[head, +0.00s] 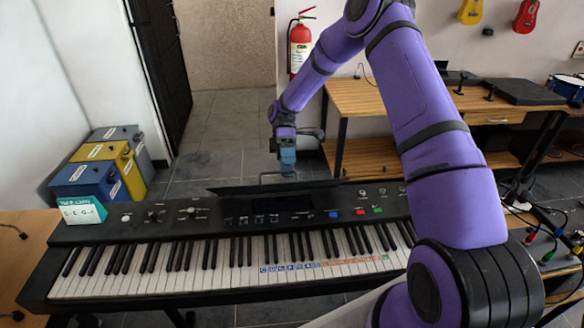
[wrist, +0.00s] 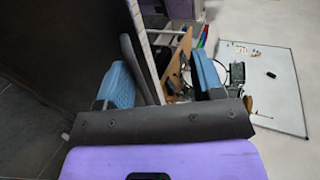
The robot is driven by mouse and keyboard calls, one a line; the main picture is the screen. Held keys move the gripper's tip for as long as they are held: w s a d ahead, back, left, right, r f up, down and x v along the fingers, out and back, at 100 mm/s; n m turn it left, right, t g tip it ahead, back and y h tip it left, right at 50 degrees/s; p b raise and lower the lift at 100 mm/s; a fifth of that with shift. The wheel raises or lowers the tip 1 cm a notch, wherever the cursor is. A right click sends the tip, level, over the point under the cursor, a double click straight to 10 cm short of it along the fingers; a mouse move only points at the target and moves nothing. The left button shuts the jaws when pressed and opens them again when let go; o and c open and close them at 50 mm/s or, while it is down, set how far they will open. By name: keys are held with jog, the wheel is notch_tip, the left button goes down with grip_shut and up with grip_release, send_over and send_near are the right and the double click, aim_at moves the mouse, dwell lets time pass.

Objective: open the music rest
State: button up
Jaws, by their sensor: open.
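The music rest (head: 230,188) is a thin dark panel along the back edge of the black keyboard (head: 150,228). It looks low and nearly flat in the head view. My gripper (head: 287,168) points down just behind and above the rest. In the wrist view my gripper (wrist: 163,82) is open, its two blue fingers apart. A dark slab (wrist: 140,70) shows between them, nearer the left finger; it may be the rest. I cannot tell whether a finger touches it.
A card stand (head: 82,211) sits on the keyboard's left end. Blue and yellow boxes (head: 95,170) stand on the floor at left. A wooden desk (head: 365,98) is behind at right, and a red extinguisher (head: 300,47) hangs on the wall. Floor behind the keyboard is clear.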

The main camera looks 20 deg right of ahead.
jog(key=o, duration=0.6)
jog(key=shift+s+d+r, duration=0.1)
jog(key=shift+s+d, duration=0.1)
jog(key=shift+s, duration=0.45)
jog(key=shift+s+d+r, duration=0.1)
jog(key=shift+s+d, duration=0.05)
jog(key=shift+s, duration=0.45)
jog(key=shift+w+a, duration=0.2)
jog(key=shift+a, duration=0.15)
jog(key=shift+o, duration=0.7)
jog(key=shift+w+d+r, duration=0.2)
jog(key=shift+w+r, duration=0.3)
jog(key=shift+w, duration=0.1)
jog(key=shift+w+d+r, duration=0.2)
jog(key=shift+w+r, duration=0.3)
jog(key=shift+w, duration=0.1)
jog(key=shift+a+r+v, duration=0.15)
jog(key=shift+v, duration=0.9)
jog(key=shift+a+r+v, duration=0.1)
jog(key=shift+r+v, duration=0.1)
jog(key=shift+v, duration=0.85)
jog(key=shift+a+r+v, duration=0.15)
jog(key=shift+v, duration=0.95)
jog(key=shift+d+r, duration=0.1)
jog(key=shift+r, duration=0.1)
jog(key=shift+c, duration=0.3)
jog(key=shift+d+r, duration=0.15)
jog(key=shift+r, duration=0.25)
jog(key=c, duration=0.8)
jog(key=shift+v, duration=0.85)
